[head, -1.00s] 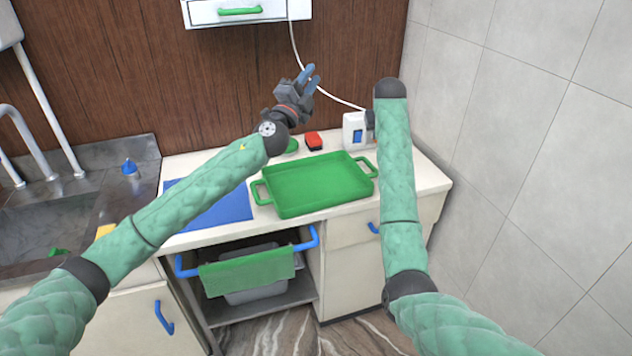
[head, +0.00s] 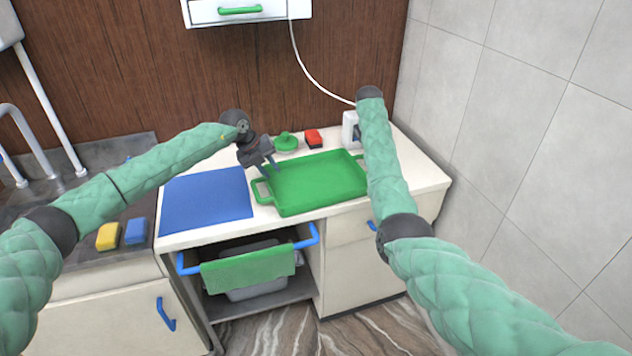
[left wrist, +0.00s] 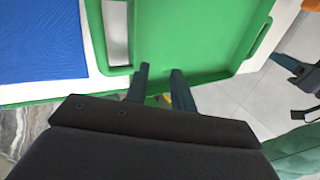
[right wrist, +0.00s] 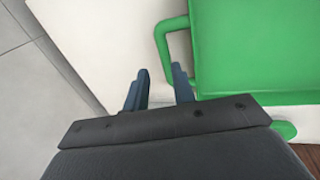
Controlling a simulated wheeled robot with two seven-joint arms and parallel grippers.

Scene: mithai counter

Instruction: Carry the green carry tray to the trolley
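The green carry tray (head: 318,184) lies flat on the white counter, empty, with a loop handle at each end. My left gripper (head: 271,168) is just above the tray's left handle (head: 261,191). In the left wrist view its fingers (left wrist: 159,70) are apart, over the tray rim near that handle, with nothing between them. My right gripper is hidden behind its arm in the head view. In the right wrist view its fingers (right wrist: 160,78) are apart and empty, close to the tray's right handle (right wrist: 172,42). I cannot make out a trolley.
A blue mat (head: 206,201) lies left of the tray. A green lidded item (head: 286,142), a red block (head: 313,138) and a white device (head: 350,130) stand behind it. A tiled wall (head: 530,150) closes the right side. A green cloth (head: 248,268) hangs below the counter.

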